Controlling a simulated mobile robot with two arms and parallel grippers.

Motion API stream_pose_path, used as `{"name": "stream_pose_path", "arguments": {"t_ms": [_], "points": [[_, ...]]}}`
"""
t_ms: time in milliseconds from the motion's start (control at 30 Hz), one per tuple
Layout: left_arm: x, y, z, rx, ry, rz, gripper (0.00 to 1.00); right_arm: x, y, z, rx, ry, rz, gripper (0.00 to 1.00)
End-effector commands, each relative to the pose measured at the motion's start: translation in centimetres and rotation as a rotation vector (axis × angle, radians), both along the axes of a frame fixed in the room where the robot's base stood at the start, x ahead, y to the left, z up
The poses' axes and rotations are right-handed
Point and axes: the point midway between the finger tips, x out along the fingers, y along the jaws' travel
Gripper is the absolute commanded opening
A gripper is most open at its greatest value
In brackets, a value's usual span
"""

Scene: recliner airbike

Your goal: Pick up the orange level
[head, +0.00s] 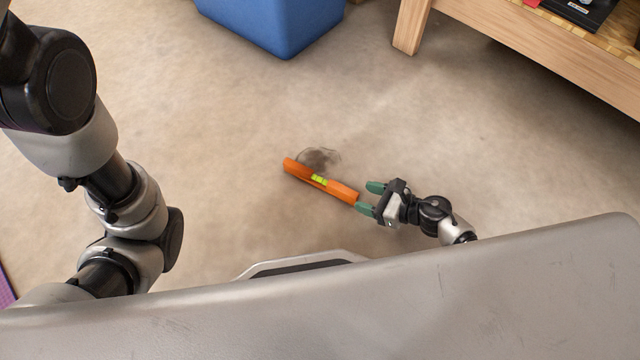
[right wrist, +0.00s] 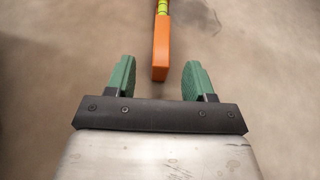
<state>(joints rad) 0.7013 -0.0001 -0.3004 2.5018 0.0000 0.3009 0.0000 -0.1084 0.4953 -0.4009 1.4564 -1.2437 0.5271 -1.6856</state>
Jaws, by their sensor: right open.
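The orange level (head: 334,188) with a yellow-green vial lies on the floor near the middle of the head view, running from upper left to lower right. My right gripper (head: 370,198) is at its lower right end, open, with green fingertips apart. In the right wrist view the near end of the level (right wrist: 161,55) reaches in from the top, between the lines of the two open fingers (right wrist: 156,80).
A blue bin (head: 275,22) stands on the floor at the top. A wooden table (head: 540,45) with dark items on it is at the upper right. A dark stain marks the floor beside the level. A purple edge shows at the far left. The floor around the level is clear.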

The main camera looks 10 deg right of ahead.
Motion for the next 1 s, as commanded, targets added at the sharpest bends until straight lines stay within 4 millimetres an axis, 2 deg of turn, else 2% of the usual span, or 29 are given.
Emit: {"name": "stream_pose_path", "arguments": {"t_ms": [233, 433, 600, 833, 867, 1000], "points": [[0.1, 0.0, -1.3, 0.000, 0.002, 0.000, 0.43, 1.3, 1.6, -1.1, 0.000, 0.000, 0.000, 0.53], [0.1, 0.0, -3.7, 0.001, 0.003, 0.001, 0.43, 3.2, 3.5, -2.7, 0.002, -0.001, 0.000, 0.53], [0.1, 0.0, -4.1, 0.001, 0.003, 0.001, 0.43, 4.2, 4.7, -3.0, 0.001, 0.001, -0.003, 0.53], [0.1, 0.0, -3.9, 0.001, 0.003, 0.001, 0.43, 4.2, 4.8, -2.9, 0.002, 0.003, -0.002, 0.53], [0.1, 0.0, -3.9, 0.001, 0.003, 0.001, 0.43, 4.2, 4.8, -2.9, 0.001, 0.003, -0.002, 0.52], [0.1, 0.0, -3.9, 0.001, 0.003, 0.001, 0.43, 4.2, 4.8, -2.9, 0.001, 0.003, -0.002, 0.30]]}}
